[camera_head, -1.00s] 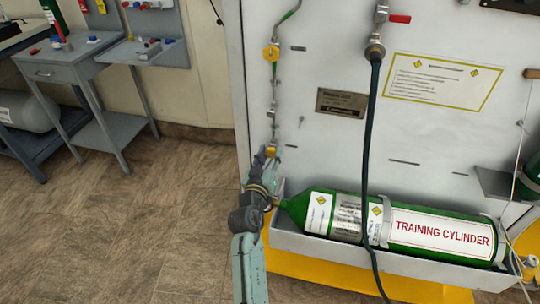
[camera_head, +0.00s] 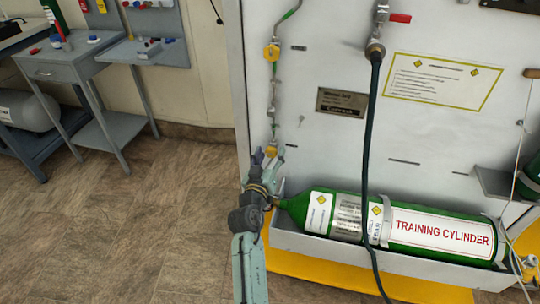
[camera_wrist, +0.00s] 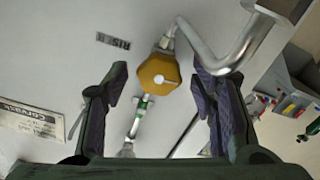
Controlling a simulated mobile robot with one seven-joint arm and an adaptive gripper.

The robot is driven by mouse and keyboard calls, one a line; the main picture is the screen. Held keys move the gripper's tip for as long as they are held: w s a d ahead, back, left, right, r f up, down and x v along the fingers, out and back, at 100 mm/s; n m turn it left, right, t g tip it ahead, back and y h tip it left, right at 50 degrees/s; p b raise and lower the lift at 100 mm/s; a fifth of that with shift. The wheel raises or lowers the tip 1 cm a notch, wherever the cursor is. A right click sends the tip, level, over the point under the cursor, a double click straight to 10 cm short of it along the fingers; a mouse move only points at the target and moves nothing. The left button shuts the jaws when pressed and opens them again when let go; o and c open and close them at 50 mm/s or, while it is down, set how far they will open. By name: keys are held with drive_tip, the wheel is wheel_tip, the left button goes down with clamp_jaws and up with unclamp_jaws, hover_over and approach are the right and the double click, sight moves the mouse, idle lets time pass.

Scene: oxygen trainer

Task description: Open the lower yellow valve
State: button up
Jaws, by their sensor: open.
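The lower yellow valve (camera_head: 270,152) is on the thin pipe at the panel's left side, partly hidden by my gripper in the head view. In the wrist view the yellow valve knob (camera_wrist: 159,74) is a faceted disc with a pale slot, ahead of my fingertips and between their lines. My gripper (camera_head: 267,154) is open, with one finger on each side of the valve; it also shows in the wrist view (camera_wrist: 160,84). I see a gap between the knob and each finger. I cannot tell how far the fingertips reach past it.
The upper yellow valve (camera_head: 271,52) is higher on the same pipe line. A green training cylinder (camera_head: 440,238) lies in a tray just right of my wrist. A black hose (camera_head: 369,130) hangs farther right. Open floor (camera_head: 150,230) lies left of my arm.

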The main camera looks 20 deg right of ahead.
drive_tip(key=v, duration=0.7)
drive_tip(key=shift+s+a, duration=0.15)
drive_tip(key=shift+s, duration=0.05)
drive_tip(key=w+d+m+b, duration=0.1)
drive_tip(key=w+m+b, duration=0.1)
drive_tip(key=w+d+m+b, duration=0.2)
drive_tip(key=w+b, duration=0.1)
drive_tip(key=w+d+m+b, duration=0.2)
drive_tip(key=w, duration=0.1)
drive_tip(key=shift+d+f+b, duration=0.15)
drive_tip(key=shift+f+b, duration=0.05)
drive_tip(key=shift+b, duration=0.1)
idle(0.6)
drive_tip(key=shift+s, duration=0.1)
drive_tip(key=shift+c, duration=0.3)
